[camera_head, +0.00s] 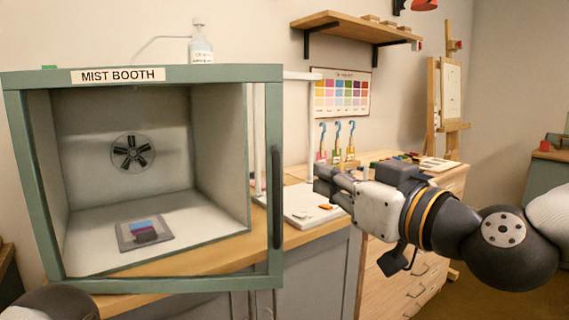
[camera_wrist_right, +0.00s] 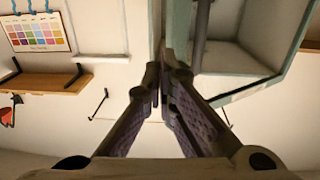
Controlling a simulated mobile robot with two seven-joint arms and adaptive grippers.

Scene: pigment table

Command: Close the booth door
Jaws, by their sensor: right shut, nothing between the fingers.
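The mist booth (camera_head: 122,75) stands on the counter at the left, with a green frame and a pale interior. Its green-framed door (camera_head: 265,130) has a dark vertical handle (camera_head: 276,205) on the right side. Counter shows through the gap between the inner right wall and the door's right edge, so the door appears ajar. My right gripper (camera_head: 322,185) is shut and empty, to the right of the handle. In the right wrist view, its fingertips (camera_wrist_right: 163,72) overlap the green frame edge (camera_wrist_right: 180,30), with the handle (camera_wrist_right: 201,30) beside; contact is unclear. My left gripper is out of view.
A bottle (camera_head: 201,45) stands on top.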

